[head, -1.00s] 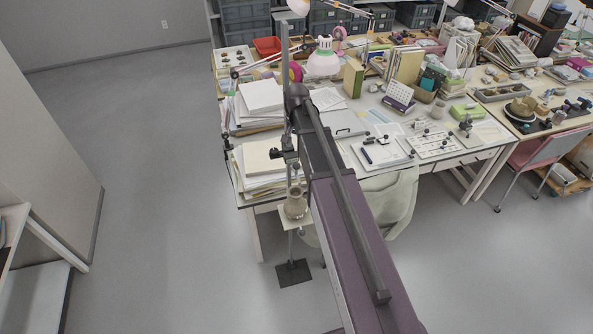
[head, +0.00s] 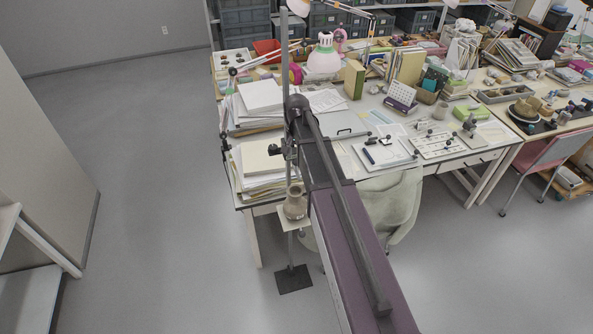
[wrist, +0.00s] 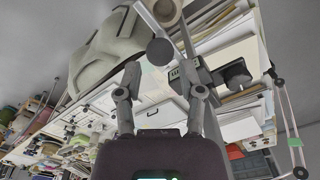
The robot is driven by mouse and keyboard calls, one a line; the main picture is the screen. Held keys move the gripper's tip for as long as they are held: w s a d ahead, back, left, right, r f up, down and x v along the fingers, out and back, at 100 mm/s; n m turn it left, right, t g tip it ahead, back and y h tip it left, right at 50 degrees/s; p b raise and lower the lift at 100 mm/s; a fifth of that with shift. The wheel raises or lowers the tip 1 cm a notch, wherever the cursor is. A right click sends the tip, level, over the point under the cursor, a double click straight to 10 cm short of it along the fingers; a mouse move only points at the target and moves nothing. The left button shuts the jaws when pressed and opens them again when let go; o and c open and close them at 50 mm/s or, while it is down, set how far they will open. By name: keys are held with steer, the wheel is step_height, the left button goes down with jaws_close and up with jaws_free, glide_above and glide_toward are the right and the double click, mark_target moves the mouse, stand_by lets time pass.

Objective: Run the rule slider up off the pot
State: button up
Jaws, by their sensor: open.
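The rule (head: 285,60) is a tall upright grey post on a dark floor plate (head: 294,279). The brown pot (head: 295,207) sits on a small pale shelf at the post. The rule slider (head: 288,149), with dark knobs, is on the post a little above the pot. In the wrist view the slider (wrist: 182,72) shows a round dark knob (wrist: 160,52) and another knob to its right; the pot (wrist: 165,10) is at the top edge. My gripper (wrist: 161,88) is open, its two fingers apart, facing the knob and not closed on anything. My arm hides the gripper in the head view.
A crowded desk (head: 340,150) stands close behind the post, with paper stacks (head: 262,160) beside the slider. A pale green chair (head: 390,205) is right of the post, behind my arm. The floor at left is clear.

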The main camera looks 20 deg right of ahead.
mark_target(287, 159)
steer(key=shift+f+b, duration=2.75)
steer(key=shift+f, duration=0.3)
jaws_close()
